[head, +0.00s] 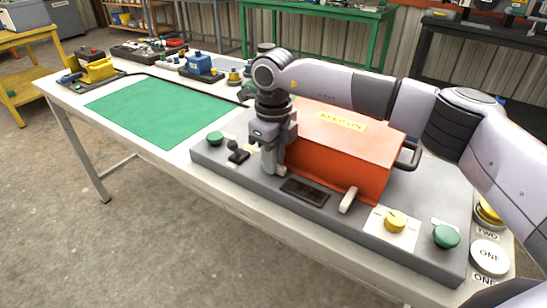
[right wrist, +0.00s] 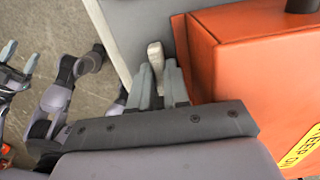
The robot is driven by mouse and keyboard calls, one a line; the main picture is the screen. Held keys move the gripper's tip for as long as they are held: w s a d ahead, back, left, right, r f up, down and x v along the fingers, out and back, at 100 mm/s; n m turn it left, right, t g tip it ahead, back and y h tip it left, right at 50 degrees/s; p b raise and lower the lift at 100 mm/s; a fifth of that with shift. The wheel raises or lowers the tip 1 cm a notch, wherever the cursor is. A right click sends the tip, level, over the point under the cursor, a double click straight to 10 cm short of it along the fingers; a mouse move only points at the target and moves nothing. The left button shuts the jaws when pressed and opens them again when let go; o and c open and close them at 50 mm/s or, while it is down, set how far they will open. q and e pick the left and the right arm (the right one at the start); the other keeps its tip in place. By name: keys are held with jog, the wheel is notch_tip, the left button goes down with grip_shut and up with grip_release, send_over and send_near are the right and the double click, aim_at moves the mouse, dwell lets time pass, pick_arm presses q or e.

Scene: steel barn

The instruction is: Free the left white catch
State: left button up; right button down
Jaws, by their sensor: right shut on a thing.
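An orange box (head: 345,160) with a yellow "KEEP ON" label sits on a grey panel (head: 330,215). My right gripper (head: 275,165) points down at the box's front left and is shut on the left white catch. In the right wrist view the catch's pale tip (right wrist: 155,52) stands up between my right fingers (right wrist: 160,85), beside the orange box wall. In the head view the gripper mostly hides this catch. The right white catch (head: 348,200) sits at the box's front, tilted. My left gripper (right wrist: 20,66) hangs over the floor in the right wrist view, fingers apart, empty.
The panel also bears a green button (head: 215,138), a black switch (head: 238,152), a yellow knob (head: 396,222) and another green button (head: 446,236). A black handle (head: 408,156) sticks out from the box's right side. The green mat (head: 150,112) is clear.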

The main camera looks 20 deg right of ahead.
jog(key=shift+r, duration=0.1)
dwell(0.3)
jog(key=c, duration=1.1)
grip_release()
jog(key=shift+r, duration=3.55)
